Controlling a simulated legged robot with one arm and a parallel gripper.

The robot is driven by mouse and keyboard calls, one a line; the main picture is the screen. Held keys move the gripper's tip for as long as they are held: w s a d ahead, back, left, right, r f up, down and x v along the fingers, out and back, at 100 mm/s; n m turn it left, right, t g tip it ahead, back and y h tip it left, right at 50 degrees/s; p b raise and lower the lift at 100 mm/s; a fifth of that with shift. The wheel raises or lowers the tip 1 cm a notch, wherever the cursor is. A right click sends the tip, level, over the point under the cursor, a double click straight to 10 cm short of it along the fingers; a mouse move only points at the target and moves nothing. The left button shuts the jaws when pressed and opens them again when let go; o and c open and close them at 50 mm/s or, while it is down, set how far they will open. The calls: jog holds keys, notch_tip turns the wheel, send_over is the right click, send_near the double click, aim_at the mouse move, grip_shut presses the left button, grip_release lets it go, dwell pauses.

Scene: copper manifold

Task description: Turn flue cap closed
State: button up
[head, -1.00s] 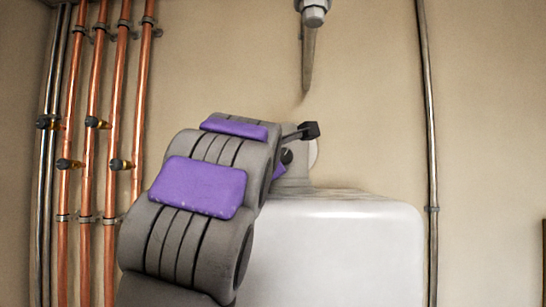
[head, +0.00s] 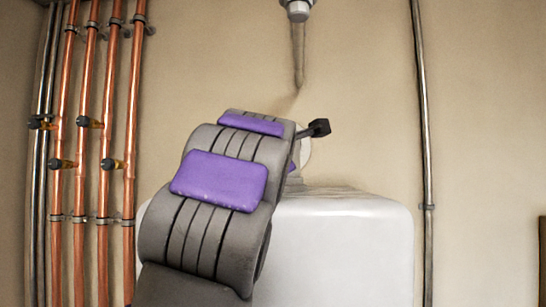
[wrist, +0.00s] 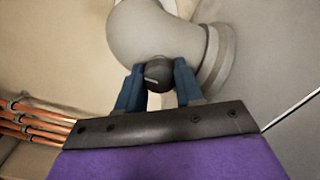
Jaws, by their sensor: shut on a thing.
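In the wrist view, a dark round knob with a pale mark (wrist: 158,75) sits at the grey flue elbow (wrist: 160,35); I take it to be the flue cap. The blue fingers of my gripper (wrist: 158,84) are shut on it, one on each side. In the head view, the flue's pale round part (head: 305,150) shows behind my arm, above the white tank (head: 345,235). I cannot tell whether the small black block beside the flue (head: 319,127) belongs to the arm or the flue.
Several vertical copper pipes (head: 97,180) with dark-knobbed valves stand on the left. A grey pipe (head: 424,130) runs up the wall at right. A metal fitting (head: 298,10) hangs above the flue. The wall between the flue and the right pipe is bare.

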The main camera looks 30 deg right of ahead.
jog(key=shift+f+n, duration=0.3)
jog(key=shift+f, duration=0.05)
jog(key=shift+f+b, duration=0.1)
jog(key=shift+b, duration=0.4)
jog(key=shift+n+b, duration=0.75)
jog(key=shift+n, duration=0.35)
jog(key=shift+s+a+n, duration=0.1)
jog(key=shift+n, duration=0.6)
jog(key=shift+a+r+n+b, duration=0.15)
jog(key=shift+r+n+b, duration=0.15)
jog(key=shift+n, duration=0.3)
jog(key=shift+s+r+n, duration=0.15)
jog(key=shift+r+n, duration=0.05)
jog(key=shift+n, duration=0.2)
jog(key=shift+n+p, duration=0.3)
jog(key=shift+n, duration=0.7)
